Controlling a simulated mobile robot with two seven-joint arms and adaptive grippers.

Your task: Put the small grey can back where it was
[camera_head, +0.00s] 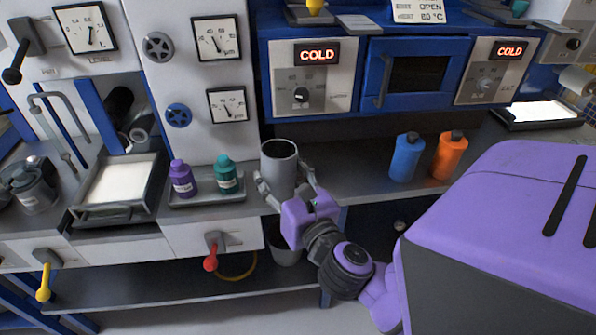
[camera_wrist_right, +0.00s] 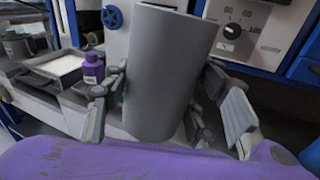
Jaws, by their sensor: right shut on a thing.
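The small grey can (camera_head: 279,168) is upright, between the fingers of my right gripper (camera_head: 287,188), at the front edge of the counter in the head view. In the right wrist view the can (camera_wrist_right: 165,70) fills the middle, with one finger of the right gripper (camera_wrist_right: 160,110) on each side of it. The gripper is shut on the can. Whether the can's base touches the counter is hidden by the gripper. My left gripper is not in view.
A purple bottle (camera_head: 182,178) and a green bottle (camera_head: 225,174) stand on a small tray just left of the can. A blue bottle (camera_head: 406,157) and an orange bottle (camera_head: 449,155) stand to the right. Counter (camera_head: 350,165) between can and blue bottle is clear. A bin (camera_head: 284,246) is below.

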